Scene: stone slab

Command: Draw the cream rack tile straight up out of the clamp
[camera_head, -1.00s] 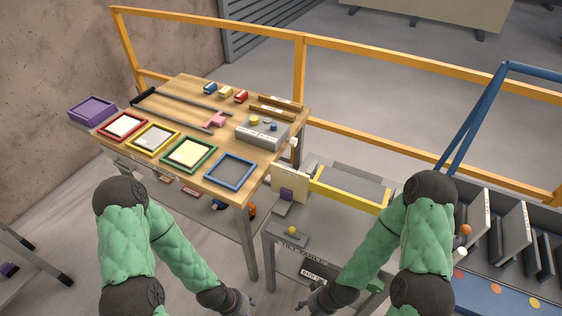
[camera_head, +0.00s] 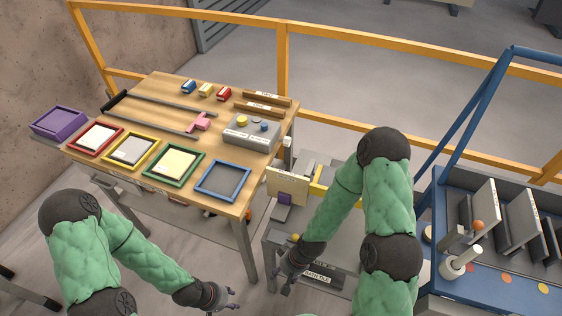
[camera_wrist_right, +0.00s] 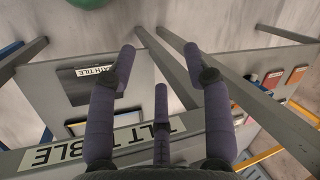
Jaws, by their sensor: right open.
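The cream tile (camera_head: 288,184) stands upright on the grey tilt table (camera_head: 268,250) in the head view. A small purple clamp piece (camera_head: 285,198) shows against its lower part, and the tile's bottom edge is hard to make out. My right gripper (camera_head: 289,284) is in front of the tilt table, below and apart from the tile. In the right wrist view its purple fingers (camera_wrist_right: 161,70) are spread and empty, above the table's labelled edge. My left gripper (camera_head: 222,301) hangs low in front of the wooden table, apart from everything; its fingers are too small to read.
The wooden table (camera_head: 150,95) at the left bears coloured trays, small blocks and a grey button box (camera_head: 248,133). A yellow frame (camera_head: 319,188) lies right of the cream tile, partly behind my right arm. A blue rack (camera_head: 450,190) with upright grey tiles stands at the right.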

